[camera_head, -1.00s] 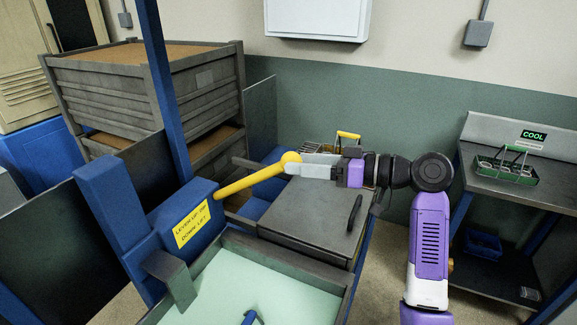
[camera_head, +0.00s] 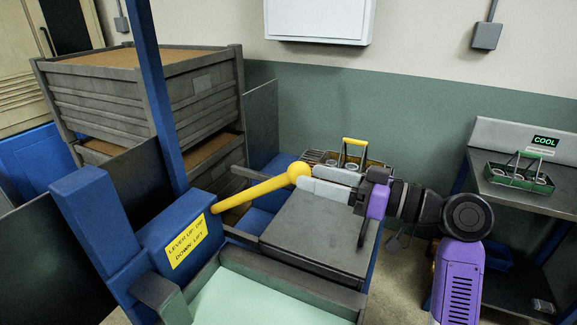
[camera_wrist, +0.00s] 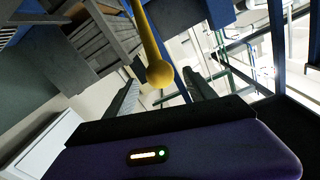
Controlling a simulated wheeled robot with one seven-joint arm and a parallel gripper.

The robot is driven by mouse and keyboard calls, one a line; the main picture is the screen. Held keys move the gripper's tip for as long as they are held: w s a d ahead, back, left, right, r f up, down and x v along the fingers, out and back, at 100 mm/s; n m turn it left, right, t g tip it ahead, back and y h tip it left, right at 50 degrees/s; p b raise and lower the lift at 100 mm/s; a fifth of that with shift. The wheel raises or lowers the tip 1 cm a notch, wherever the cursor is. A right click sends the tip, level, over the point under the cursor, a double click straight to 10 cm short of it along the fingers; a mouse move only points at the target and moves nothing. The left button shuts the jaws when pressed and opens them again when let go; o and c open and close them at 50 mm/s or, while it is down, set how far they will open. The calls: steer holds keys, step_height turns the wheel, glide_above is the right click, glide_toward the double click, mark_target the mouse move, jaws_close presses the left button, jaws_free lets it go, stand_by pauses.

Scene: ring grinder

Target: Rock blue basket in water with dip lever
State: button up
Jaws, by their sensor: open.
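The yellow dip lever (camera_head: 255,192) slants up and right from its blue housing (camera_head: 178,232) and ends in a round knob (camera_head: 299,173). A yellow label on the housing reads lever up dip, down lift. My gripper (camera_head: 310,181) is open at the knob, with its two fingers apart just right of it. In the wrist view the knob (camera_wrist: 160,74) shows between and just beyond the open fingertips (camera_wrist: 162,84); I cannot tell whether they touch it. Pale green water fills the tank (camera_head: 250,300) at the front. The blue basket is not in view.
A grey lidded box (camera_head: 315,235) lies under my gripper. A yellow-handled basket (camera_head: 352,155) stands behind it. A green-handled basket (camera_head: 520,175) sits on the bench under a COOL sign. Stacked grey crates (camera_head: 150,95) and a blue post (camera_head: 167,90) stand at the left.

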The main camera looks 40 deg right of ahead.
steer(key=p+x, duration=0.1)
steer(key=x, duration=0.6)
steer(key=shift+w+p, duration=0.2)
steer(key=shift+p, duration=0.15)
jaws_close()
